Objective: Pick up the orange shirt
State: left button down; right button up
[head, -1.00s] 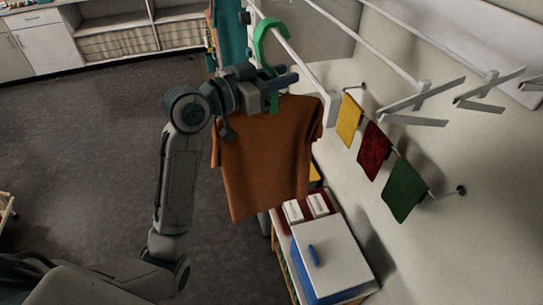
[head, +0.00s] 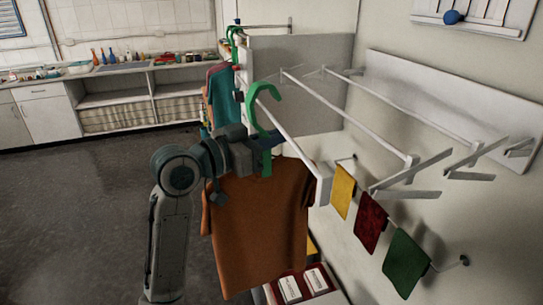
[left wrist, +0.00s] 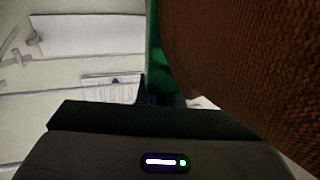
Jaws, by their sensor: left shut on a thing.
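The orange shirt (head: 258,220) hangs from a green hanger (head: 256,102) at the near end of the white wall rack. My left gripper (head: 264,153) is shut on the hanger's green stem, just above the shirt's collar. The hanger's hook overlaps a white rail in the picture; I cannot tell whether it bears on it. In the left wrist view the shirt (left wrist: 250,60) fills the right side, and a green strip of the hanger (left wrist: 158,55) runs between it and the gripper. My right gripper is not in view.
The white rack rails (head: 350,115) stick out from the wall on the right. Yellow (head: 343,190), red (head: 370,222) and green (head: 405,262) cloths hang below. Teal clothing (head: 222,98) hangs farther back. A low unit with white boxes (head: 302,283) stands below. The floor at left is clear.

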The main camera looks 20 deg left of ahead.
pick_arm(q)
jog(key=s+a+r+b, duration=0.1)
jog(key=s+a+b, duration=0.2)
jog(key=s+b, duration=0.4)
jog(key=s+a+b, duration=0.3)
jog(key=s+b, duration=0.4)
jog(key=shift+s+a+r, duration=0.2)
jog(key=shift+s+r, duration=0.15)
jog(key=shift+r, duration=0.05)
dwell(0.6)
